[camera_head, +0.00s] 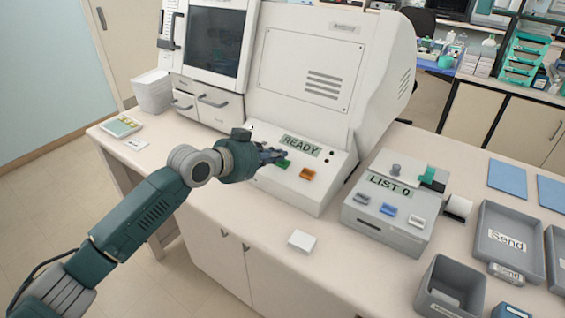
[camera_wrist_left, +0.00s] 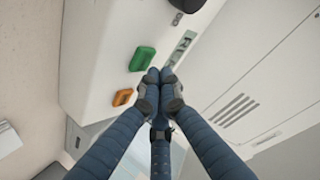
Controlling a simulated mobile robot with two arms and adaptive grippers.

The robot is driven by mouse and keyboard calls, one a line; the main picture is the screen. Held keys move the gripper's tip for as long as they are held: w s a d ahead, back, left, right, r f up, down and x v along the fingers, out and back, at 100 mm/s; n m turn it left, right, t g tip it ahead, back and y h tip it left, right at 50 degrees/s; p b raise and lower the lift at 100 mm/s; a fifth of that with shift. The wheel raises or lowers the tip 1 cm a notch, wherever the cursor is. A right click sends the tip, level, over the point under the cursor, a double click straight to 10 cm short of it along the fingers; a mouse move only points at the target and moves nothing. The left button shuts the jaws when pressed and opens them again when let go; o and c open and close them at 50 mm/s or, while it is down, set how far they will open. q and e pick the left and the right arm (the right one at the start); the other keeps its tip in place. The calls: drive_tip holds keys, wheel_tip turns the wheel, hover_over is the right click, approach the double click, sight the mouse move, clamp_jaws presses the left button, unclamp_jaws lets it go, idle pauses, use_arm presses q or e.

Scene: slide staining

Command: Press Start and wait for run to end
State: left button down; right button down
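The white staining machine (camera_head: 300,70) stands on the counter, with a sloped front panel whose display (camera_head: 300,146) reads READY. A green button (camera_head: 283,164) and an orange button (camera_head: 307,174) sit below the display. My left gripper (camera_head: 272,155) is in front of the panel, close by the green button; I cannot tell whether it touches. In the left wrist view the fingertips (camera_wrist_left: 160,75) are drawn together with nothing between them, beside the green button (camera_wrist_left: 142,58), with the orange button (camera_wrist_left: 122,97) farther off. My right gripper is not in view.
A grey label unit (camera_head: 390,205) showing LIST 0 stands right of the machine. Grey trays (camera_head: 505,232), a grey bin (camera_head: 450,285) and blue mats (camera_head: 507,178) lie farther right. A small white block (camera_head: 301,240) lies near the counter's front edge.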

use_arm(q)
drive_tip(key=shift+f, duration=0.15)
idle(0.7)
drive_tip(key=shift+w+d+f, duration=0.1)
drive_tip(key=shift+f, duration=0.15)
